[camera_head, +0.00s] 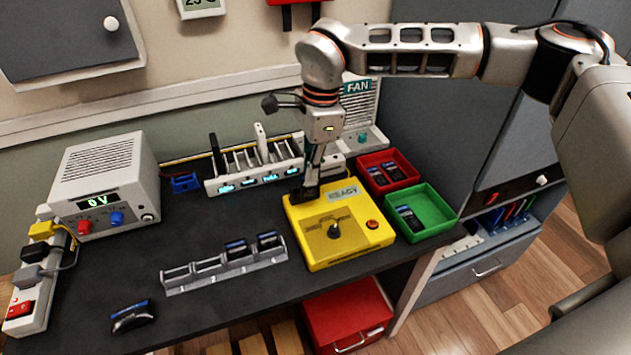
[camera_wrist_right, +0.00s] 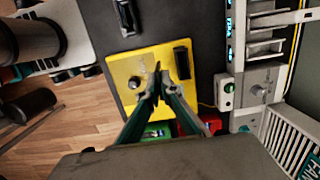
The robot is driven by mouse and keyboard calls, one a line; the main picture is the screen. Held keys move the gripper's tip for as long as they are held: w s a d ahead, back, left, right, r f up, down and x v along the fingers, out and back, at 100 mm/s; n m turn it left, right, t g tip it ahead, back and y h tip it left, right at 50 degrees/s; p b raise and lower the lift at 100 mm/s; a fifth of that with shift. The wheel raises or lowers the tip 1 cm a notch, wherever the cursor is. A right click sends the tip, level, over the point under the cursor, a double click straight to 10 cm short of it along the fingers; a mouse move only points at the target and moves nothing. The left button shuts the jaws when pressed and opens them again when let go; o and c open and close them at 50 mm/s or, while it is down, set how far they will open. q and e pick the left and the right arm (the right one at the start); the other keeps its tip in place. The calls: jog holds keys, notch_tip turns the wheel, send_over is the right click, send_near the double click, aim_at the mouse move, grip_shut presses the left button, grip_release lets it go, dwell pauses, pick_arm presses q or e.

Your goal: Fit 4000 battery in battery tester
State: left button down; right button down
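The yellow battery tester (camera_head: 350,254) sits near the table's right edge, with a READY display, a red button and a black knob on top. A black block (camera_head: 303,194) stands at its back left corner; I cannot tell whether it is a holder or a battery. My right gripper (camera_head: 312,178) points down over the tester's back. In the wrist view its fingertips (camera_wrist_right: 156,84) meet with nothing visible between them, beside the black block (camera_wrist_right: 182,58). Dark batteries (camera_head: 237,249) stand in the grey rack (camera_head: 190,284); no 4000 label is readable. My left gripper is out of view.
A dark battery-like piece (camera_head: 132,316) lies at the table's front left. A red bin (camera_head: 366,160) and a green bin (camera_head: 443,208) with dark items stand right of the tester. A charger rack (camera_head: 222,184) stands behind. A power supply (camera_head: 105,185) and power strip (camera_head: 36,280) are left.

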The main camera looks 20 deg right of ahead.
jog(key=shift+w+a+p, duration=0.1)
jog(key=shift+w+p, duration=0.2)
jog(key=shift+w, duration=2.1)
jog(key=shift+f, duration=0.1)
jog(key=shift+f, duration=0.3)
jog(key=shift+f, duration=0.35)
jog(key=shift+f+b, duration=0.5)
jog(key=shift+f, duration=0.75)
jog(key=shift+f, duration=0.2)
jog(key=c, duration=2.2)
grip_release()
jog(key=shift+r, duration=0.1)
